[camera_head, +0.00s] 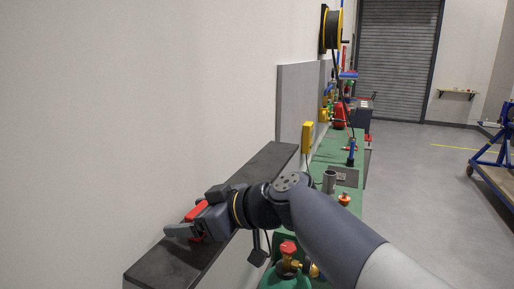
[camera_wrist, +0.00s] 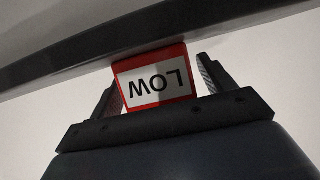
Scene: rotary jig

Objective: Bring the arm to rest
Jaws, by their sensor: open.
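My gripper (camera_head: 188,222) is at the dark wall shelf, left of centre in the head view. In the wrist view its two fingers (camera_wrist: 157,84) are apart, one on each side of a red block with a white label reading LOW (camera_wrist: 155,82), upside down in the picture. Gaps show between the block and both fingers. A red part of the block (camera_head: 196,210) also shows by the fingers in the head view. The block's far end meets the dark shelf edge (camera_wrist: 150,35); the exact contact is hard to tell.
The dark shelf (camera_head: 165,268) runs along the pale wall below my gripper. Open floor (camera_head: 415,200) lies further right.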

